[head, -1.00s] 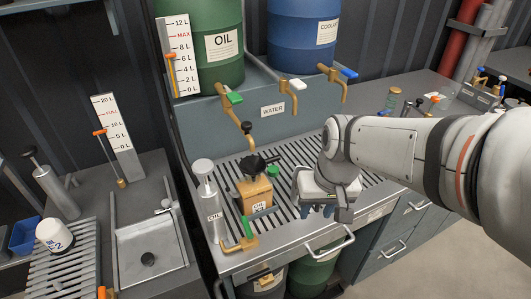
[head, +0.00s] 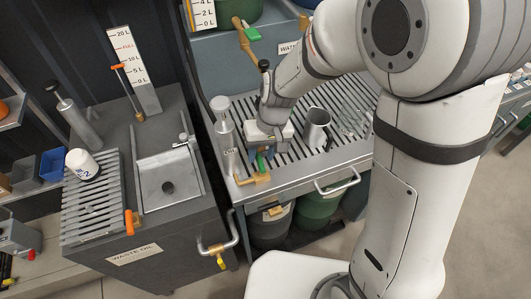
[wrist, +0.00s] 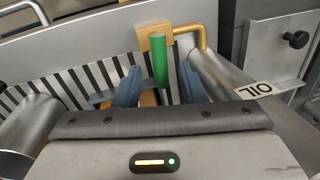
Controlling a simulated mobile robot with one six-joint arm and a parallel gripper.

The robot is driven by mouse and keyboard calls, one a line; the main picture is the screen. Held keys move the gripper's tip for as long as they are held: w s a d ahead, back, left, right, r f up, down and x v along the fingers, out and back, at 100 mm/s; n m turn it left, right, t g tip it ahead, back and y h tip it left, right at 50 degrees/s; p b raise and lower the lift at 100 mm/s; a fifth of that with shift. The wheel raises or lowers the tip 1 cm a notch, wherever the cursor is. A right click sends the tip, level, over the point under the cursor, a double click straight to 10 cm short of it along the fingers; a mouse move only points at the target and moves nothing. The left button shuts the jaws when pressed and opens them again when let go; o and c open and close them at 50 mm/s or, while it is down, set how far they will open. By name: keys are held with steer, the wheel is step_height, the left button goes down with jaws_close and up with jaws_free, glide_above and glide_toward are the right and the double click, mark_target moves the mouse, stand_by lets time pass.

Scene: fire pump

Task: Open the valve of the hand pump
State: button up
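The oil hand pump (head: 222,130) is a grey upright cylinder at the front left of the slatted drip tray (head: 300,160). At its foot is a brass valve (head: 254,179) with a green handle (head: 262,163). My gripper (head: 267,153) is just behind and above that valve. In the wrist view, the green handle (wrist: 159,60) stands between the two blue fingers of my gripper (wrist: 157,84), with a gap on each side. My gripper is open; no contact shows. The brass valve body (wrist: 155,38) is beyond the fingertips, and the pump's cylinder (wrist: 215,75) is close on the right.
A steel jug (head: 316,127) stands on the tray right of my gripper, with a clear glass vessel (head: 352,118) beyond it. The tray's front handle (head: 338,184) sticks out. The waste oil cabinet (head: 168,178) is at left.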

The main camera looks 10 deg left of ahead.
steer(key=shift+f, duration=0.4)
steer(key=shift+c, duration=0.5)
steer(key=shift+a, duration=0.1)
jaws_close()
